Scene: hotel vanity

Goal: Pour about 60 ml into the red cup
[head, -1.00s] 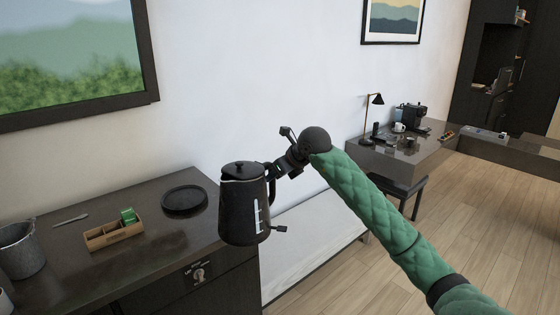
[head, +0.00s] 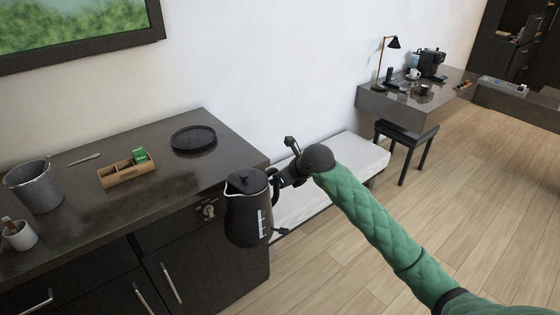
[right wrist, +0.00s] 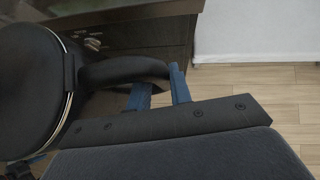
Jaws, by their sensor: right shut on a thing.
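A black kettle (head: 245,212) with a lid and a clear level strip hangs upright in the air in front of the dark cabinet's right end. My right gripper (head: 276,178) is shut on its handle. In the right wrist view the blue fingers (right wrist: 160,92) are at the black kettle handle (right wrist: 115,72), and part of the kettle body (right wrist: 28,90) shows at the left. The kettle's inside is hidden by its lid. I see no red cup in these frames. My left gripper is out of view.
The dark cabinet top (head: 120,215) holds a round black base (head: 193,139), a wooden box with green packets (head: 127,172), a grey bucket (head: 35,187) and a small pale cup (head: 19,236). A low white bench (head: 340,165) stands behind my arm. A desk (head: 415,103) stands farther right.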

